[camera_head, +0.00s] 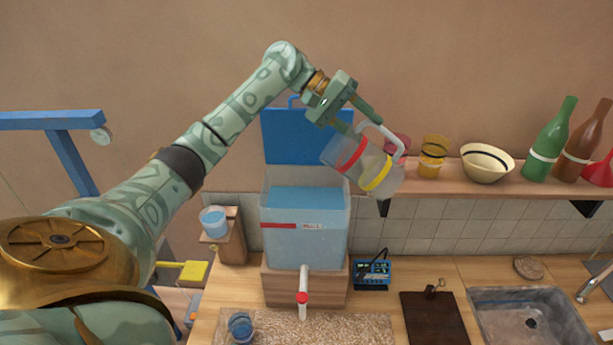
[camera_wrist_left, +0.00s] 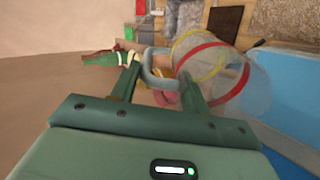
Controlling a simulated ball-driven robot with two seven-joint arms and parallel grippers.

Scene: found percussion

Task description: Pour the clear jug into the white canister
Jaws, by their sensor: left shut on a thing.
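The clear jug (camera_head: 364,163), with a red band and a yellow band, is held in the air, strongly tilted. My left gripper (camera_head: 357,118) is shut on its pale handle. The jug also shows in the wrist view (camera_wrist_left: 215,65), with its handle between the fingers (camera_wrist_left: 157,82). The white canister (camera_head: 306,246) stands below and to the left of the jug, its blue lid (camera_head: 292,138) raised behind it. Blue liquid shows inside its open top. The jug's red-banded end is near the canister's right side in the picture. I see no stream, and cannot tell what the jug holds.
A shelf (camera_head: 470,190) at the right carries a yellow cup (camera_head: 432,158), a bowl (camera_head: 487,163) and bottles (camera_head: 550,140). The canister stands on a wooden block above the counter, with a tap (camera_head: 303,292) in front. A small blue cup (camera_head: 240,326) and a sink (camera_head: 530,318) are lower.

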